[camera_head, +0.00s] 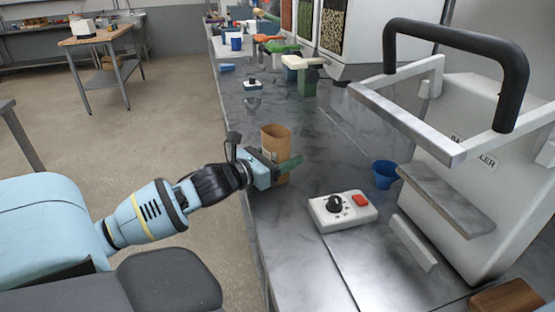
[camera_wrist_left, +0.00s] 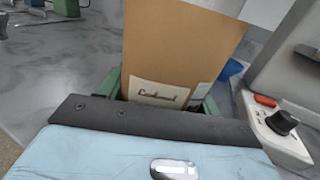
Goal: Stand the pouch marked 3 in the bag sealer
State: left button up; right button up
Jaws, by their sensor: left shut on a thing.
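A brown kraft pouch (camera_head: 275,140) stands upright in my left gripper (camera_head: 282,165), near the left edge of the counter. The gripper's green fingers are shut on it. In the left wrist view the pouch (camera_wrist_left: 180,50) fills the middle, with a pale label (camera_wrist_left: 165,93) with handwriting low on its face. I cannot make out a number 3 on it. The bag sealer (camera_head: 480,150) is a white machine with a black handle at the right, apart from the pouch. Its metal shelf (camera_head: 445,198) looks empty. My right gripper is not in view.
A white control box (camera_head: 343,211) with a black knob and red button lies in front of the sealer. A blue cup (camera_head: 384,174) stands beside the sealer. Dispensers with coloured spouts (camera_head: 304,62) line the back. The counter between pouch and control box is clear.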

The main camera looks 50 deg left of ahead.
aim_at(282, 141)
pick_arm(q)
jog(key=shift+r, duration=0.15)
jog(key=shift+r, duration=0.65)
notch_tip(282, 141, up, 2)
jog(key=shift+r, duration=0.2)
jog(key=s+d, duration=0.1)
jog(key=s, duration=0.6)
jog(key=s+d+r+p, duration=0.1)
jog(key=s+d, duration=0.1)
jog(key=s, duration=0.6)
jog(key=shift+s+d, duration=0.25)
jog(key=shift+s, duration=0.05)
